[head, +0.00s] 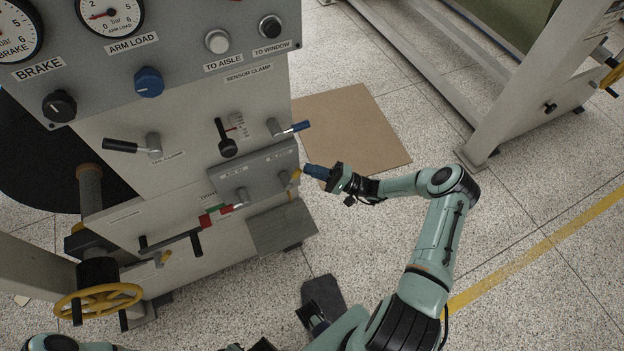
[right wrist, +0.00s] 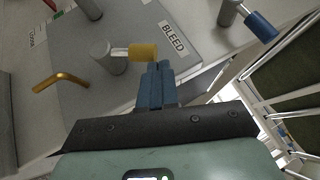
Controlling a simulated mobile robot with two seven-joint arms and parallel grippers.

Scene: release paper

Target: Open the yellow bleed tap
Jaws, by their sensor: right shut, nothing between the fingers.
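The yellow bleed tap (right wrist: 143,50) shows in the right wrist view as a short yellow sleeve on a lever from a grey round valve body (right wrist: 108,58). A BLEED label (right wrist: 172,38) is beside it. In the head view the tap (head: 295,176) is small, at the right edge of the grey plate. My right gripper (head: 306,170) is just to the right of it, blue fingers shut and empty. In the right wrist view the fingertips (right wrist: 157,68) are right by the free end of the sleeve; I cannot tell if they touch.
A blue-handled lever (head: 296,128) is above the tap; its handle also shows in the right wrist view (right wrist: 261,26). A bent brass-coloured rod (right wrist: 60,80) is left of the tap. Brown cardboard (head: 352,130) lies on the floor behind. A yellow handwheel (head: 98,303) is lower left.

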